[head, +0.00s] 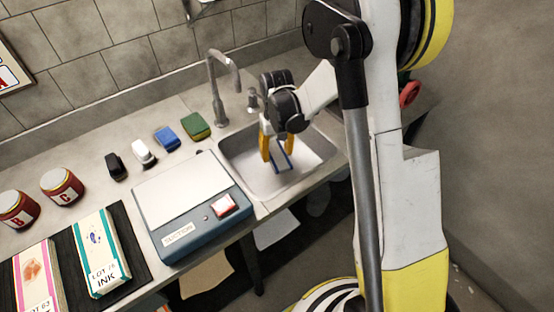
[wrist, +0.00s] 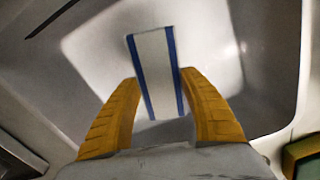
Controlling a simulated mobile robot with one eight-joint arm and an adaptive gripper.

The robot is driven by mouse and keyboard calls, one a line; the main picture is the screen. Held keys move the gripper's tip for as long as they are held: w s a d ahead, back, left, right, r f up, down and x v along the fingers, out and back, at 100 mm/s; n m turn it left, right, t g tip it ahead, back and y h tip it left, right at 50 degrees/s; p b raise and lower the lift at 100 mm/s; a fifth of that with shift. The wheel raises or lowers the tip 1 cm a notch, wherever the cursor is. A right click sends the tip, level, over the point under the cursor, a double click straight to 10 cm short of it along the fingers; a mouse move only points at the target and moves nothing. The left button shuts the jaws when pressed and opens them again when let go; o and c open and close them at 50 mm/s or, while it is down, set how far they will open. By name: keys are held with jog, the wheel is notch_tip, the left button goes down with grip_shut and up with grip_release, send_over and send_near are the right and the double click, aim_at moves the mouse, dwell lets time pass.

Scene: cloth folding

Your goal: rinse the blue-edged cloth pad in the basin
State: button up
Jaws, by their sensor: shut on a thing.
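The cloth pad (wrist: 155,72) is white with a blue edge along each long side. In the wrist view it lies between the two yellow fingers of my gripper (wrist: 160,82), which is shut on it. In the head view my gripper (head: 276,148) points down into the basin (head: 242,176), and part of the pad (head: 284,162) shows below the fingers. The pad hangs inside the basin rim; whether it touches the bottom or any water I cannot tell. The faucet (head: 213,80) stands behind the basin, to the left of my gripper.
Blue (head: 167,138) and green (head: 196,126) blocks stand left of the basin, beside white and black items. A suction box (head: 190,245) with a red-lit switch sits close to the basin's front left. Red jars (head: 62,186) and an ink box (head: 102,262) are farther left.

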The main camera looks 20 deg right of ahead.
jog(key=shift+r+p, duration=2.7)
jog(key=shift+r, duration=1.85)
notch_tip(320, 180, up, 4)
jog(key=p, duration=0.3)
send_over(277, 153)
